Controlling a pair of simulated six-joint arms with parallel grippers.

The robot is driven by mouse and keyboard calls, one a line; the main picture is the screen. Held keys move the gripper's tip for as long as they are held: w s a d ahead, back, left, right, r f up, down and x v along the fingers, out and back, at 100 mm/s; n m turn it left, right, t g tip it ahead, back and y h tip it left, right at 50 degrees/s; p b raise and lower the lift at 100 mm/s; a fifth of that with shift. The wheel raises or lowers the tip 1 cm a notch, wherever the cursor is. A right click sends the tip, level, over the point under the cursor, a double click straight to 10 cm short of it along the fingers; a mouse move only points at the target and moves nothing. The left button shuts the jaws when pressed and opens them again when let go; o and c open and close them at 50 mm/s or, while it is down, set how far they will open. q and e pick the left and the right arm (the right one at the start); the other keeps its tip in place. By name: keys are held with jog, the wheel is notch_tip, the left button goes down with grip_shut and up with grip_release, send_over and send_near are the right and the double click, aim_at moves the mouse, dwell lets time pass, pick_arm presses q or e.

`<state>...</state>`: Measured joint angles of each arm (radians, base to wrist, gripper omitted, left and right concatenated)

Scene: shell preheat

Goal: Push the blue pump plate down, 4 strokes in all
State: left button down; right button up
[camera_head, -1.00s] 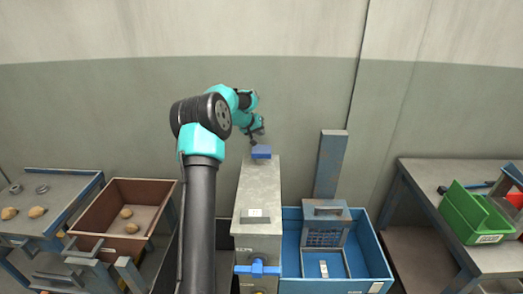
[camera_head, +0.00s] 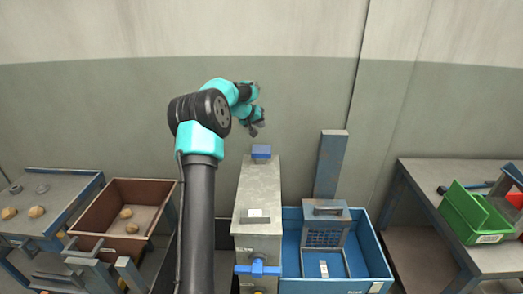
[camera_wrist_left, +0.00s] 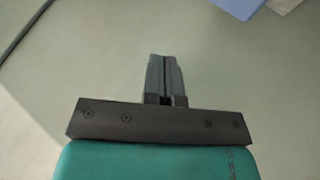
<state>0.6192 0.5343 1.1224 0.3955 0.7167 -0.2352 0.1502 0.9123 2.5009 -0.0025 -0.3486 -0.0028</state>
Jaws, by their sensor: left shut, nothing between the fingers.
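The blue pump plate (camera_head: 261,152) is a small blue block at the far end of the top of a grey metal housing (camera_head: 260,190). My left gripper (camera_head: 256,130) is above the plate and apart from it, with a visible gap. In the left wrist view my left gripper (camera_wrist_left: 165,75) is shut with its fingers together and nothing between them. A blue corner, likely of the plate (camera_wrist_left: 238,6), shows at the top right edge of that view. My right gripper is in neither view.
A blue valve handle (camera_head: 257,268) is on the housing's front. A brown box (camera_head: 152,190) with rounded lumps is at left. A green bin (camera_head: 472,215) sits on the right table.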

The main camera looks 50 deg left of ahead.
pick_arm(q)
jog(key=shift+f, duration=0.1)
send_near(266, 146)
jog(key=shift+w+r+x, duration=0.1)
jog(key=shift+x, duration=1.05)
jog(key=shift+w+r+x, duration=0.15)
jog(key=shift+x, duration=1)
jog(key=shift+f, duration=0.1)
dwell(0.3)
jog(key=shift+f, duration=0.3)
